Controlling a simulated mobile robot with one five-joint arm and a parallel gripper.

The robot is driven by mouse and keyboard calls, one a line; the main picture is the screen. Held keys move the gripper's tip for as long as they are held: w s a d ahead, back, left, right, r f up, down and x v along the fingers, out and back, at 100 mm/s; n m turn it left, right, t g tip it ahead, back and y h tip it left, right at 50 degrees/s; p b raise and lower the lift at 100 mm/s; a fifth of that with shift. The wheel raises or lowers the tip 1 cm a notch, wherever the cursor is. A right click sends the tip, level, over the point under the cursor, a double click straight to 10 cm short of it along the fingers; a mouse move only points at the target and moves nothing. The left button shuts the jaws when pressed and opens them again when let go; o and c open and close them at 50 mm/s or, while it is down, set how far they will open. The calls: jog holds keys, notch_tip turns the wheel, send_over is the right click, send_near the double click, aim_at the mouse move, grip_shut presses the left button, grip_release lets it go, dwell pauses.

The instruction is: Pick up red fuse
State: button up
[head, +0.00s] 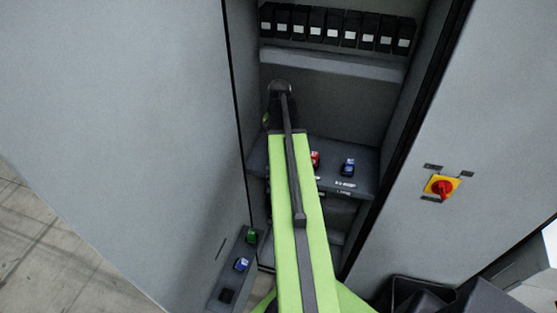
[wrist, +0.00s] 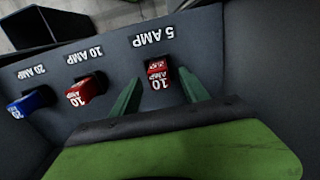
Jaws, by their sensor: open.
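A red fuse (wrist: 157,75) marked 10 stands at the 5 AMP label in the wrist view. My gripper (wrist: 161,82) is open, with one green finger on each side of this fuse and a gap showing at both sides. A second red fuse (wrist: 82,92), also marked 10, stands at the 10 AMP label to the left. One red fuse (head: 315,158) shows in the head view just right of my arm. My arm hides the gripper's fingers and the other red fuse there.
A blue fuse (wrist: 30,102) stands at the 20 AMP label; it also shows in the head view (head: 348,167). The grey fuse shelf (head: 362,184) sits inside a cabinet. A side holder (head: 233,279) carries green, blue and black fuses. A row of black units (head: 334,28) is above.

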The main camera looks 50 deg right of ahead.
jog(key=shift+f, duration=0.85)
jog(key=shift+r, duration=0.2)
grip_shut()
jog(key=shift+r, duration=0.15)
notch_tip(320, 180, up, 4)
jog(key=p, duration=0.4)
jog(key=shift+r+p, duration=0.2)
jog(key=shift+p, duration=0.2)
jog(key=s+a+r+p, duration=0.1)
jog(key=s+r+p, duration=0.5)
jog(key=s, duration=0.5)
jog(key=shift+s+a+r, duration=0.15)
jog(key=shift+s, duration=0.2)
